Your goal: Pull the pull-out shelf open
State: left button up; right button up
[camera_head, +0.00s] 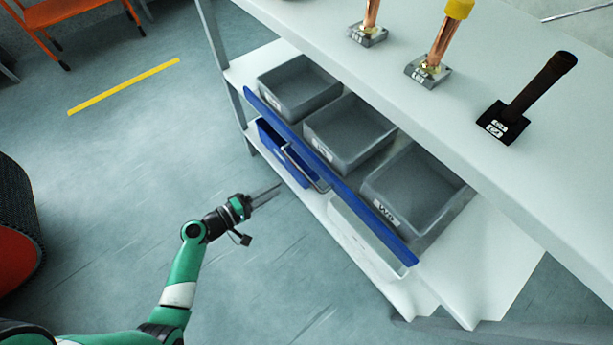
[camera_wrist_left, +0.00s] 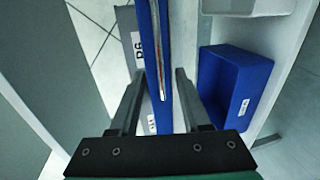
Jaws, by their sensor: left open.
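The pull-out shelf has a long blue front rail (camera_head: 340,185) and carries grey bins. In the left wrist view its blue front (camera_wrist_left: 160,60) runs upward between my finger lines, with a thin silvery strip along it. A silvery bar handle (camera_head: 305,168) shows below the rail in the head view. My left gripper (camera_head: 280,190) is open and empty, in front of the shelf on the floor side, a little short of the handle in the head view. In the left wrist view its fingers (camera_wrist_left: 157,85) lie either side of the blue front; contact cannot be told.
Three grey bins (camera_head: 341,163) sit behind the rail. A blue bin (camera_head: 268,142) and a white bin (camera_head: 360,235) stand on the lower shelf. The white tabletop (camera_head: 460,120) above carries copper pieces (camera_head: 437,45) and a black piece (camera_head: 520,95).

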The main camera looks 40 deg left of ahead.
aim_at(303, 171)
pick_arm(q)
jog(key=b+x, duration=0.3)
jog(key=x, duration=0.8)
jog(key=shift+r, duration=0.1)
jog(key=shift+w, duration=0.35)
grip_shut()
dwell(0.7)
